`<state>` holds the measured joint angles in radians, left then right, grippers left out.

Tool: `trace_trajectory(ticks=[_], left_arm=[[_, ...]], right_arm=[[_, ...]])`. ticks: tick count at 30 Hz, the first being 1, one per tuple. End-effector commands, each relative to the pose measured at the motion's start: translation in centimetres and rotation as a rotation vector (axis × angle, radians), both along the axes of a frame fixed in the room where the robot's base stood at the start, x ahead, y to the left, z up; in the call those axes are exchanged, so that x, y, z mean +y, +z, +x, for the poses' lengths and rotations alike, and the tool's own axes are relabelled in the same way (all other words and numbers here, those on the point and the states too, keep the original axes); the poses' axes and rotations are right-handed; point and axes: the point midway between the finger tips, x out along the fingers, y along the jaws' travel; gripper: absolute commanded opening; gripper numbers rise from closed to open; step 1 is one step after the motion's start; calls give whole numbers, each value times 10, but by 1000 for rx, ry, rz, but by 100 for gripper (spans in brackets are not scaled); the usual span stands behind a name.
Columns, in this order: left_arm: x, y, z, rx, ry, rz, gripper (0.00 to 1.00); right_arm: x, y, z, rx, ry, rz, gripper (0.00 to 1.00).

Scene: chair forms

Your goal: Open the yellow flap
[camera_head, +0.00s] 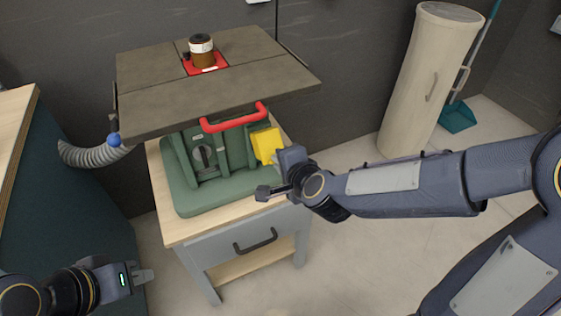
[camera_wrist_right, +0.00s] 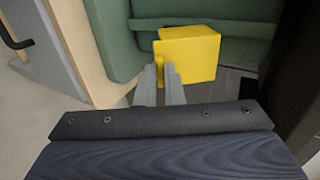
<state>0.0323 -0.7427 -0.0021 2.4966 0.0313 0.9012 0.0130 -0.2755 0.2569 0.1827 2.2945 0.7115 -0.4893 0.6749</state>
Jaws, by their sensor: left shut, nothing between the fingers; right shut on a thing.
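The yellow flap (camera_head: 266,144) is on the right side of the green machine base (camera_head: 215,190), under the table top. In the right wrist view the yellow flap (camera_wrist_right: 192,52) looks like a box shape with a small tab on its left edge. My right gripper (camera_head: 279,160) is at the flap, and in the wrist view its fingers (camera_wrist_right: 163,76) are shut on the tab of the flap. My left gripper (camera_head: 148,276) is shut and empty at the lower left, away from the machine.
A grey hose (camera_head: 95,155) runs at the left. A beige cylinder (camera_head: 430,75) stands at the back right. Open floor lies in front.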

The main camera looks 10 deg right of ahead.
Motion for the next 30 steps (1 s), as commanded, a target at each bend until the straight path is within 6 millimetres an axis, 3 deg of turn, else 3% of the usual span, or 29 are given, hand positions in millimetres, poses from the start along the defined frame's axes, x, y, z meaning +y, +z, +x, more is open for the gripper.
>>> trace_trajectory(ticks=[4,5,9,20,30], left_arm=[[0,0,0,0,0,0,0],[0,0,0,0,0,0,0],[0,0,0,0,0,0,0],[0,4,0,0,0,0,0],[0,24,0,0,0,0,0]], right_arm=[[1,6,4,-18,-3,3,0],[0,7,3,-18,-3,3,12],[0,5,3,-14,-2,2,29],[-2,9,-4,-10,-1,1,29],[-17,37,-50,-13,-2,2,29]])
